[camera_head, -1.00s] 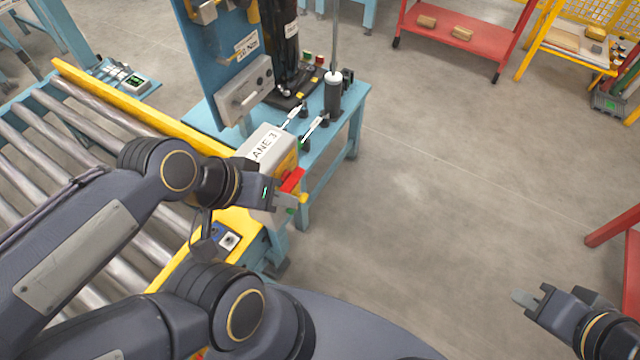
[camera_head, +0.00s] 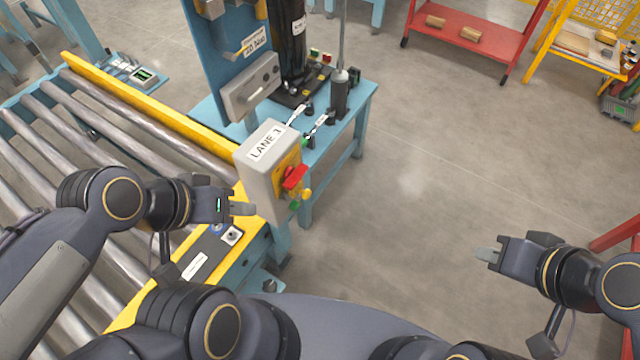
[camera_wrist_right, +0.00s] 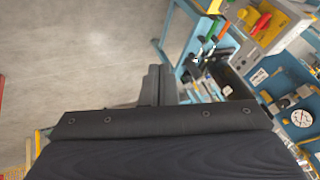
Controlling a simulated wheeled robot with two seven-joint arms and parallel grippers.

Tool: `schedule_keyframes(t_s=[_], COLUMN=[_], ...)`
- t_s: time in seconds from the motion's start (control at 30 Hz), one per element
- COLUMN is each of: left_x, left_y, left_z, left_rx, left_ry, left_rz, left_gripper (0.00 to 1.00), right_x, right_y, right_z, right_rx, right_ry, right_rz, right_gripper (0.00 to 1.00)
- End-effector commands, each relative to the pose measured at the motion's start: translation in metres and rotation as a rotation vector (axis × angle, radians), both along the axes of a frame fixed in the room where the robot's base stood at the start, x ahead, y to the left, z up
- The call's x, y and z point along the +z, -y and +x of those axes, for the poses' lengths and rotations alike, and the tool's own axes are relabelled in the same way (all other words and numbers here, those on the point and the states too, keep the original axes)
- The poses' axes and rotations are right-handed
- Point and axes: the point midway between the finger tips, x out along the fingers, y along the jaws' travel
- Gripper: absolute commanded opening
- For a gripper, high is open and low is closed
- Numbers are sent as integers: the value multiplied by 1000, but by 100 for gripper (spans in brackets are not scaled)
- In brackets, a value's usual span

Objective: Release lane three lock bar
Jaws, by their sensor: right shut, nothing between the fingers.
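A grey box labelled LANE 3 (camera_head: 262,160) stands at the end of the roller conveyor. Its right side has a yellow plate with a red handle (camera_head: 294,177) and small green and yellow parts. The handle also shows in the right wrist view (camera_wrist_right: 261,23). My left gripper (camera_head: 243,209) is just left of the box, pointing at its lower part and apart from the handle; its finger gap cannot be made out. My right gripper (camera_head: 487,255) is shut and empty over bare floor, well right of the box; its fingers show in the right wrist view (camera_wrist_right: 158,85). I cannot single out a lock bar.
The roller conveyor (camera_head: 110,130) with yellow rails fills the left. Behind the box is a blue bench (camera_head: 345,125) with an upright panel and a black cylinder (camera_head: 340,95). A red cart (camera_head: 465,45) stands far back. The floor between the grippers is clear.

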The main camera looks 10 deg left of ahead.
Motion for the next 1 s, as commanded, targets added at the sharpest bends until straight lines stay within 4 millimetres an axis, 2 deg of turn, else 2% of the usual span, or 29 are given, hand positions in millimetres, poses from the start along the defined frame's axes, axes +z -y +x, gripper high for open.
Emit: schedule_keyframes(t_s=[0.17,0.27,0.4,0.6,0.7,0.8,1.0], left_x=[-22,-35,-52,-71,-76,-78,-78], left_y=[0,0,0,0,0,0,0], left_z=[0,0,0,0,0,0,0], left_rx=[0,0,0,0,0,0,0], left_ry=[0,0,0,0,0,0,0], left_rz=[0,0,0,0,0,0,0], left_gripper=[38,38,38,38,38,38,38], right_x=[-19,-36,-64,-88,-91,-90,-88], right_y=[-22,-50,-100,-163,-180,-190,-195], right_z=[43,77,121,168,183,192,197], right_rx=[178,336,548,738,777,795,802], right_ry=[-59,-87,-91,-30,9,37,54], right_rz=[-43,-25,87,329,428,490,521], right_gripper=[0,0,0,0,0,0,0])
